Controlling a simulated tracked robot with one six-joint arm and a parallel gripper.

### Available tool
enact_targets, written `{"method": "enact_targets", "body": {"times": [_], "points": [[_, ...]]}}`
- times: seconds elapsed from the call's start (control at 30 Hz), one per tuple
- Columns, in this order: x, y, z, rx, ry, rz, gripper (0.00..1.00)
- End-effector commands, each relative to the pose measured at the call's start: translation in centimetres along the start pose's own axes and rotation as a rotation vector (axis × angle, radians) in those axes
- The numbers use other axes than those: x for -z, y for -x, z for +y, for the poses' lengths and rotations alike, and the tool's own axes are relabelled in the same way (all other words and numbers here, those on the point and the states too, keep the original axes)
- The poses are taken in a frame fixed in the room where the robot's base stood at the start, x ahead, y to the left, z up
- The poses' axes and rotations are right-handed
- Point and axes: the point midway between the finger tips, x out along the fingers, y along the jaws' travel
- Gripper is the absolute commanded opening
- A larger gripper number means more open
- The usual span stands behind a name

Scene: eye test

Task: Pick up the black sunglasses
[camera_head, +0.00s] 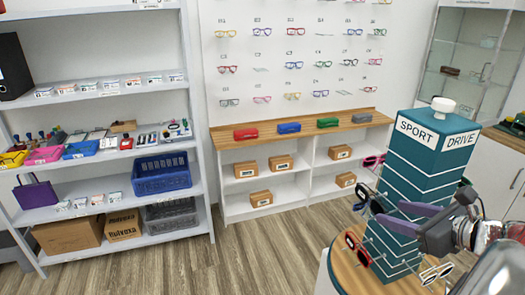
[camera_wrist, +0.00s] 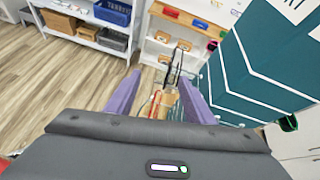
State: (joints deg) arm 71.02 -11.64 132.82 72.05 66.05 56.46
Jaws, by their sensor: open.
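My gripper (camera_head: 390,215) has purple fingers and is open and empty at the stand's lower front. In the wrist view my gripper (camera_wrist: 161,80) has its fingers spread to either side of the line to the dark sunglasses. The sunglasses look beyond the fingertips, not clearly between them. The stand hides part of their far side.
Red-framed sunglasses (camera_head: 358,249) hang lower on the stand, white ones (camera_head: 437,272) at its front, pink ones (camera_head: 373,161) behind. The stand rests on a round wooden top (camera_head: 347,274). Shelves (camera_head: 100,165) stand at the left. Open floor (camera_head: 200,265) lies between.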

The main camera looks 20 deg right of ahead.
Motion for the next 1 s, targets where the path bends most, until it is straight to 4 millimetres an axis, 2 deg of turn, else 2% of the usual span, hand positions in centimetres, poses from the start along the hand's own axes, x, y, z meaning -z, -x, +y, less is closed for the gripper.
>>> {"method": "enact_targets", "body": {"times": [0.1, 0.2, 0.57, 0.77, 1.0], "points": [[0.5, 1.5, -2.1, 0.066, -0.135, -0.042, 0.48], [0.6, 2.2, -2.9, 0.092, -0.192, -0.063, 0.48], [0.7, 2.4, -3.1, 0.100, -0.208, -0.068, 0.48], [0.6, 1.4, -3.2, 0.098, -0.206, -0.069, 0.48], [0.5, -1.2, -3.5, 0.097, -0.207, -0.068, 0.48]]}}
